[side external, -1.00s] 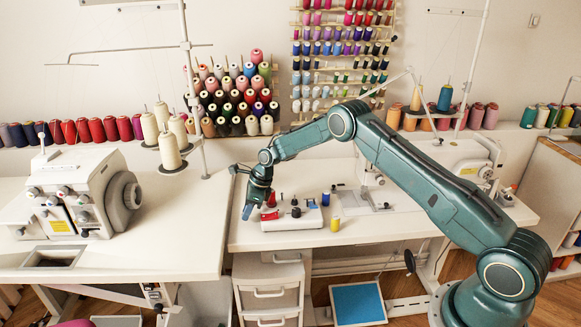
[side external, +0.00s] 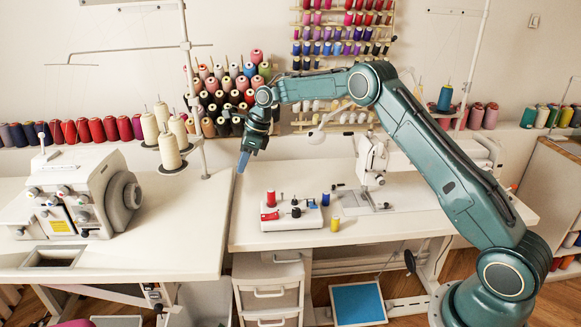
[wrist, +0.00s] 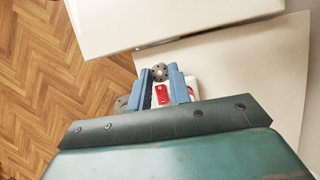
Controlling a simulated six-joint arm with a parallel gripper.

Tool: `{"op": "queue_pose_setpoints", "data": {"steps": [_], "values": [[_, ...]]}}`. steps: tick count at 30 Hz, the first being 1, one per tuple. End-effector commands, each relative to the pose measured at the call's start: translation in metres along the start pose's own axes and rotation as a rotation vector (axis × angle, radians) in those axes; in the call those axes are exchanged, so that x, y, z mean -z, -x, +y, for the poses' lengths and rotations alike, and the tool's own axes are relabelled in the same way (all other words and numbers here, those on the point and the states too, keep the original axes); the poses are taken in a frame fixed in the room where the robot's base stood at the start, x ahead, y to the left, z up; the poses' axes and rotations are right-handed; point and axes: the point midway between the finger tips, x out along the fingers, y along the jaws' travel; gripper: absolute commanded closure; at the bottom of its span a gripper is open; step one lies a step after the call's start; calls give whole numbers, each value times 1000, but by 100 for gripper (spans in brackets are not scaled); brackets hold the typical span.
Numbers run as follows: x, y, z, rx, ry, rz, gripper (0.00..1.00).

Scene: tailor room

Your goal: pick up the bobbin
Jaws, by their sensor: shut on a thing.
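The bobbin (wrist: 160,72), a grey metal disc with small holes, sits between my blue fingertips in the wrist view. My gripper (side external: 242,164) is shut on it (wrist: 160,78). In the side view my gripper is raised above the table's left edge, fingers pointing down, and the bobbin is too small to make out there.
A white bobbin winder (side external: 306,220) with a red spool (side external: 271,198) stands on the right table (side external: 245,236). A blue spool (side external: 326,199) and a yellow spool (side external: 335,224) are beside it. Sewing machines stand on both sides. Thread racks line the wall.

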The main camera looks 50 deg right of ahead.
Motion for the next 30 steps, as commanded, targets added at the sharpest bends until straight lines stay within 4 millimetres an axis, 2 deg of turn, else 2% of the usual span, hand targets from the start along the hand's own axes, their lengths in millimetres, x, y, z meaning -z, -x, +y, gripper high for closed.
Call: {"op": "queue_pose_setpoints", "data": {"steps": [5, 22, 26, 30], "values": [[-2, 6, 0, -1, 1, 1, 100], [-1, 6, 0, -1, 0, 1, 100], [7, 5, -4, -1, -2, 2, 100], [28, 3, -12, -2, -4, 4, 100]]}}
